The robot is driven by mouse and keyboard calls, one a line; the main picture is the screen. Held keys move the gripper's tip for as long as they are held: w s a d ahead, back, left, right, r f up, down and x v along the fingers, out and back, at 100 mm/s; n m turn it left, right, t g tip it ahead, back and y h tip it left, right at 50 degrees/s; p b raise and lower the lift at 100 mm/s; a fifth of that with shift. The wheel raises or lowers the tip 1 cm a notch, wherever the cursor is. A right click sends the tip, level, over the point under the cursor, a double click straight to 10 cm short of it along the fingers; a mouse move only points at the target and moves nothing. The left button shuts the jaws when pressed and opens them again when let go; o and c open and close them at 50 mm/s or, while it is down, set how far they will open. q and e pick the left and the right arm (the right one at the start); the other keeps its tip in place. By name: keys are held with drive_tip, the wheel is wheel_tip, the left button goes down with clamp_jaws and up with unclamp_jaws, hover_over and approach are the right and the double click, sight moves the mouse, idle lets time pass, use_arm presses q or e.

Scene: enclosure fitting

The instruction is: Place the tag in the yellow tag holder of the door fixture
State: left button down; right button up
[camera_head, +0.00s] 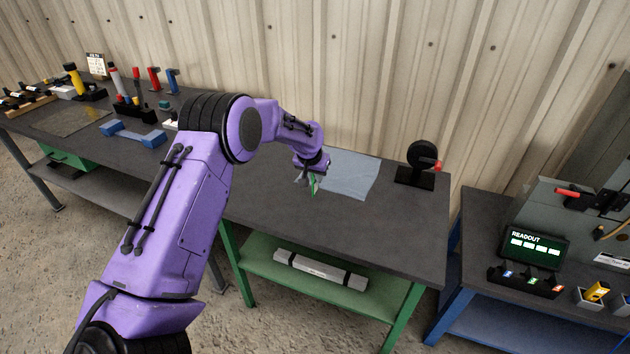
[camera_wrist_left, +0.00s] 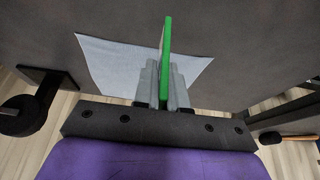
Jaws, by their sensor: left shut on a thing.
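My left gripper (camera_head: 311,181) is shut on a thin green piece, apparently the tag (camera_head: 315,185), above the dark table near a blue-grey cloth. In the left wrist view the tag (camera_wrist_left: 167,42) stands edge-on between the two grey fingers of the gripper (camera_wrist_left: 163,82) and sticks out past their tips. At the right edge, a grey upright panel (camera_head: 545,195) with a red handle stands on the blue-legged bench; I cannot tell whether it is the door fixture. A yellow item (camera_head: 597,291) sits in a small bin there; I cannot identify it as the tag holder. My right gripper is out of view.
The blue-grey cloth (camera_head: 350,175) lies flat on the table. A black reel stand (camera_head: 418,165) stands at the table's right end. A gap separates this table from the blue-legged bench, which holds a readout screen (camera_head: 536,246). Tools and a blue bracket (camera_head: 133,134) lie left.

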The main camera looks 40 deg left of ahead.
use_arm(q)
drive_tip(key=f+p, duration=0.1)
drive_tip(key=f, duration=0.2)
drive_tip(key=shift+w+a+f+p, duration=0.15)
drive_tip(key=shift+a+f+p, duration=0.05)
drive_tip(key=shift+a+p, duration=0.15)
drive_tip(key=shift+f, duration=0.3)
drive_tip(key=shift+f+b, duration=0.2)
drive_tip(key=shift+b, duration=0.1)
drive_tip(key=c, duration=1.2)
unclamp_jaws()
